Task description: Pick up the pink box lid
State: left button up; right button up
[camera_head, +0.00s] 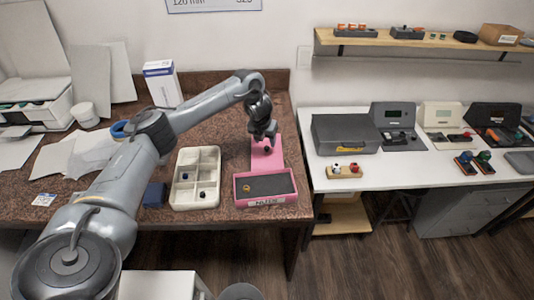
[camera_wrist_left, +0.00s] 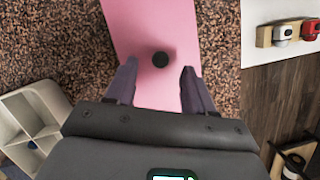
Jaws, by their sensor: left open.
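The pink box lid (camera_head: 258,158) is a flat pink panel with a round black knob, lying on the brown speckled counter just behind the pink box (camera_head: 238,196). In the left wrist view the pink lid (camera_wrist_left: 150,20) runs up from my gripper, with its black knob (camera_wrist_left: 160,59) between and slightly ahead of the fingertips. My left gripper (camera_head: 264,140) is over the lid, open and empty, its left wrist view fingers (camera_wrist_left: 158,72) on either side of the knob. The lid's near end is hidden by the gripper body. My right gripper is not in view.
A cream compartment tray (camera_head: 196,178) with small dark parts stands left of the pink box. A dark blue box (camera_head: 154,195) is beside it. A white and blue carton (camera_head: 162,84) stands at the back. A white table (camera_head: 400,168) with devices is at the right.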

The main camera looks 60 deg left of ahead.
aim_at(267, 147)
pick_arm(q)
jog(key=shift+x, duration=2.05)
jog(key=shift+d, duration=0.1)
grip_shut()
jog(key=shift+r, duration=0.1)
